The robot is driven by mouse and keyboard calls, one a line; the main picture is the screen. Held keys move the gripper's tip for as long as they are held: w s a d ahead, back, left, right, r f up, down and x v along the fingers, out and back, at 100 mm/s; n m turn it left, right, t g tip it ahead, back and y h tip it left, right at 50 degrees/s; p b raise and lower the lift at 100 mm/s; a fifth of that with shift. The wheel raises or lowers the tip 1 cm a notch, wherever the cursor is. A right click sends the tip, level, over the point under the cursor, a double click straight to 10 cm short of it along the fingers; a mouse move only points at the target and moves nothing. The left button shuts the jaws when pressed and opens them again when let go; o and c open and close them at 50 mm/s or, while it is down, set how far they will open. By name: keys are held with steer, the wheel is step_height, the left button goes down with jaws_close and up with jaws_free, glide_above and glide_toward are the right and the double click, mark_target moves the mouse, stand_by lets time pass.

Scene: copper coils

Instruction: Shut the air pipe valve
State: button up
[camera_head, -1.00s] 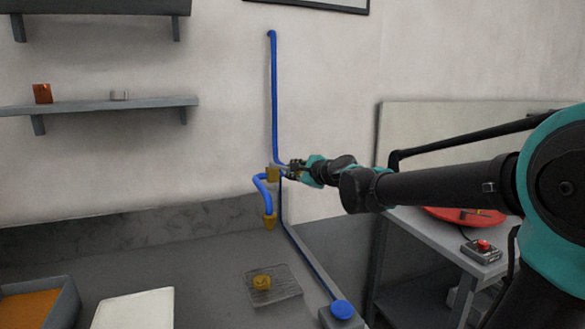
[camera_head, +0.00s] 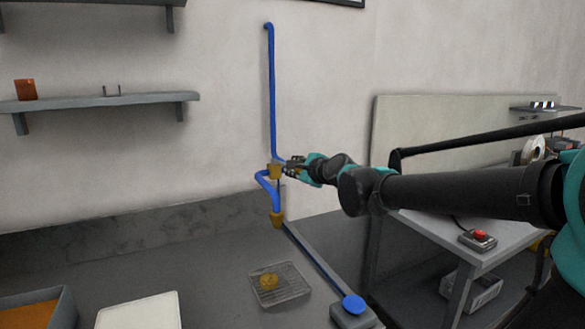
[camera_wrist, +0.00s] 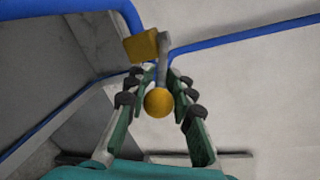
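The blue air pipe (camera_head: 272,100) runs down the wall to a yellow valve body (camera_head: 274,171), and a blue bend leads to a yellow nozzle (camera_head: 277,218). My gripper (camera_head: 287,166) is at the valve's right side. In the wrist view, the yellow valve body (camera_wrist: 142,46) has a grey lever (camera_wrist: 163,62) ending in a yellow ball (camera_wrist: 158,102). My gripper (camera_wrist: 159,76) is open there, its fingers on either side of the lever, with the ball between them. Small gaps show beside the lever; contact is not clear.
Below the nozzle, a wire tray (camera_head: 292,294) holds a yellow coil (camera_head: 268,281) on the grey counter. A side table (camera_head: 455,257) carries a red-button box (camera_head: 478,239) under my arm.

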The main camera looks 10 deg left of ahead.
steer(key=shift+o, duration=0.6)
steer(key=shift+d, duration=0.1)
steer(key=v, duration=1.2)
